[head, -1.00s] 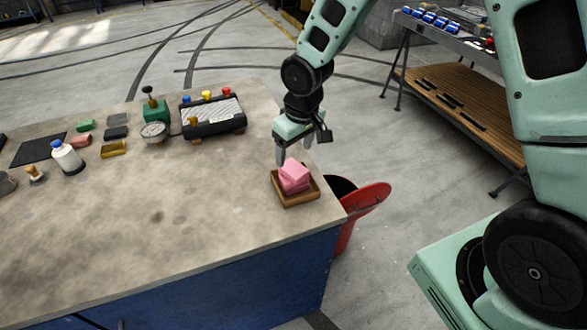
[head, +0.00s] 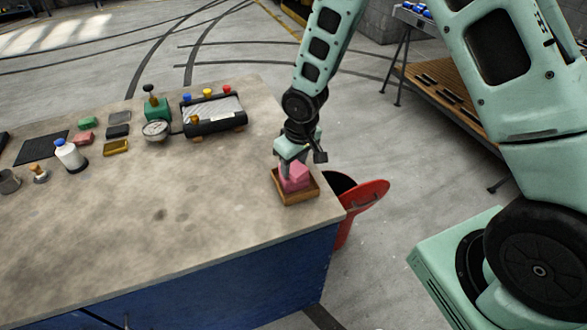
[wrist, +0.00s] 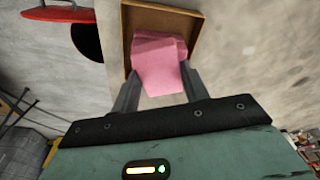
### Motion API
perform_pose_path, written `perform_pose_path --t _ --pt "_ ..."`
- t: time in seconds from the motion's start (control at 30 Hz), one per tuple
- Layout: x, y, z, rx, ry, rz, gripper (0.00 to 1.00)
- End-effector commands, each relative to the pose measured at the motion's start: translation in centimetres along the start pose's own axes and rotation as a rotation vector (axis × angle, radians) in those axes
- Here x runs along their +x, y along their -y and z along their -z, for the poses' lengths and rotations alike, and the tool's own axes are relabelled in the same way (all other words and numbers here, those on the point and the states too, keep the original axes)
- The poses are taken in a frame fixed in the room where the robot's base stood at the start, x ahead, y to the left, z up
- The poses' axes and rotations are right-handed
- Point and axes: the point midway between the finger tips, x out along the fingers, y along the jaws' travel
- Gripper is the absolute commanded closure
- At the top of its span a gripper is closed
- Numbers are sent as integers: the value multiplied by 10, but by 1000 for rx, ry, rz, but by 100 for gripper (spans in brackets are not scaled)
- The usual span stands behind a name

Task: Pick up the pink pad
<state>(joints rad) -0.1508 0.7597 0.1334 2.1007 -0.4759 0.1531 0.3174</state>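A pink pad (head: 296,178) lies in a small wooden tray (head: 300,198) at the right corner of the workbench. In the wrist view the pink pad (wrist: 158,72) looks like the upper one of a pink stack, turned at an angle, in the tray (wrist: 128,42). My gripper (head: 293,179) is down at the tray. In the wrist view my gripper (wrist: 159,76) has its fingers apart, one on each side of the pad. I see no clear grip on it. The lower part of the stack is partly hidden.
A red bin (head: 346,215) with its lid open stands on the floor beside the bench. A gauge (head: 156,130), a black panel device (head: 212,114), a white bottle (head: 69,156) and several small blocks stand at the bench's left and back. The bench's front middle is clear.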

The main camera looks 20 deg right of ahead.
Motion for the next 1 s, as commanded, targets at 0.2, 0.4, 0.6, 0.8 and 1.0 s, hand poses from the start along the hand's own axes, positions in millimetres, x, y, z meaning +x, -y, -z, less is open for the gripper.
perform_pose_path --t 0.2,0.4,0.6,0.8,1.0 --pt "0 0 0 0 0 0 80" --pt "-8 0 2 0 -2 0 80" --pt "-40 -1 7 3 -6 -1 80" --pt "-77 -1 12 1 -4 -1 80" --pt "-96 0 15 1 -1 0 80"
